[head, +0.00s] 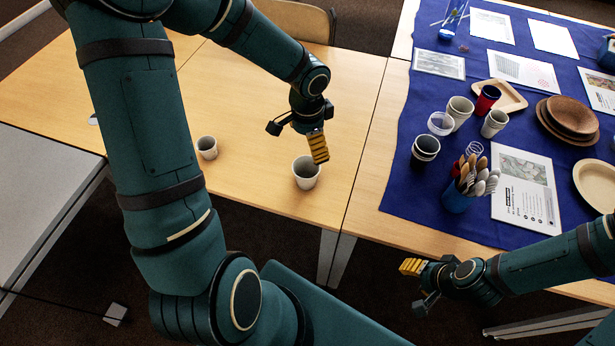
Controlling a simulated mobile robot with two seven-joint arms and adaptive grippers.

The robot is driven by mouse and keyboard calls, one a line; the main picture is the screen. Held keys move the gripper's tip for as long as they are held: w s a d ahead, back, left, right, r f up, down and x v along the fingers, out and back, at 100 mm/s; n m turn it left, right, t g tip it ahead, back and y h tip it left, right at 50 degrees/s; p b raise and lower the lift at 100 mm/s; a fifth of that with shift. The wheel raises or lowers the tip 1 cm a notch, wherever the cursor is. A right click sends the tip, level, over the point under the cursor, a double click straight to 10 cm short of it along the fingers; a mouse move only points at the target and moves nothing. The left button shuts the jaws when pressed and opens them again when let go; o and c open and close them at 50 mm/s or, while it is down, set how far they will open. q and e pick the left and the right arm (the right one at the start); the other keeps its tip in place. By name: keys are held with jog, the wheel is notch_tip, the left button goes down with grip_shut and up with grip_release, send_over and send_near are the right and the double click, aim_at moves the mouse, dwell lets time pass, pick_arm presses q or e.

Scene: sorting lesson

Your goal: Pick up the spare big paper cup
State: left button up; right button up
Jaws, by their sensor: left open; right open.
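A big white paper cup (306,174) stands upright on the bare wooden table, open end up. A smaller paper cup (207,148) stands upright to its left. My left gripper (318,149) is open, with its yellow finger pad just above and to the right of the big cup's rim. I cannot tell whether it touches the rim. My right gripper (412,268) is open and empty, off the front edge of the right table.
A blue cloth (400,190) on the right table holds pale cups (459,112), dark cups (426,147), a blue holder (455,199) of wooden cutlery, brown plates (572,116) and printed sheets (526,188). A chair (300,20) stands behind.

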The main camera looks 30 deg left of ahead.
pick_arm(q)
jog(key=b, duration=0.3)
send_near(306, 171)
jog(key=shift+s+d+f, duration=0.3)
jog(key=shift+s+d, duration=0.15)
jog(key=shift+s, duration=0.15)
jog(key=shift+s+d+f, duration=0.35)
jog(key=shift+s+d, duration=0.1)
jog(key=shift+s, duration=0.1)
notch_tip(306, 171, down, 5)
jog(key=shift+w+b, duration=0.1)
jog(key=shift+b, duration=0.55)
jog(key=c, duration=0.4)
jog(key=shift+c, duration=0.3)
